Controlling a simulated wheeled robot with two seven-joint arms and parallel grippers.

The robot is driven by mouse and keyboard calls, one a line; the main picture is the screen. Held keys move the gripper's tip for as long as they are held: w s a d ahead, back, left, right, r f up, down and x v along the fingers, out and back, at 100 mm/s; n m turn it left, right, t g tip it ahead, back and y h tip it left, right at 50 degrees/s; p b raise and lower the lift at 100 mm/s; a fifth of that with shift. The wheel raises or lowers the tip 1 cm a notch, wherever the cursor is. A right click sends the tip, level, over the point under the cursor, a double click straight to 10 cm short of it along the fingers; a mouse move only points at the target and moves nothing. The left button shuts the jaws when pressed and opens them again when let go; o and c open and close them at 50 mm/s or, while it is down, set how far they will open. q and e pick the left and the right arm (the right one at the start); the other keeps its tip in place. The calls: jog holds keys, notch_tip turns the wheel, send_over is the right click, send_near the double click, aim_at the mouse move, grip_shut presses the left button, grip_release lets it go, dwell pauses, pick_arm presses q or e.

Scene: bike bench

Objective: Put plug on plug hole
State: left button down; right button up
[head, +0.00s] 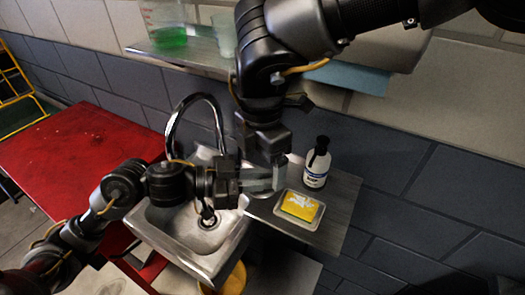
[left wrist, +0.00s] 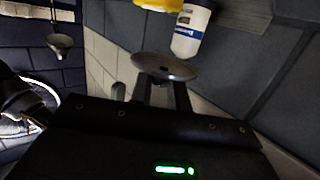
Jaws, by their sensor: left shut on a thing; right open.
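The plug (left wrist: 165,67) is a dull metal disc in the left wrist view. My left gripper (left wrist: 162,92) is shut on it, with the two fingers below the disc. In the head view my left gripper (head: 258,183) reaches over the right edge of the sink (head: 178,238), and the plug is hard to make out there. The plug hole (head: 208,216) shows as a dark round fitting in the basin, left of and below the left gripper in the picture. My right gripper (head: 278,172) points down close to the left one; it is open, its fingers partly hidden.
A curved chrome faucet (head: 205,98) rises behind the sink. A grey side shelf (head: 335,215) holds a white soap bottle (head: 317,165) and a yellow sponge on a dish (head: 299,206). A red bench (head: 75,150) stands left. A wall shelf (head: 190,52) with containers is above.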

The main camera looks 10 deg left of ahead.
aim_at(262, 177)
jog(key=shift+f, duration=2.15)
jog(key=c, duration=1)
pick_arm(q)
jog(key=c, duration=1.3)
grip_release()
pick_arm(e)
jog(key=shift+c, duration=0.3)
pick_arm(q)
jog(key=shift+o, duration=0.2)
jog(key=v, duration=1.2)
pick_arm(e)
jog(key=shift+c, duration=0.9)
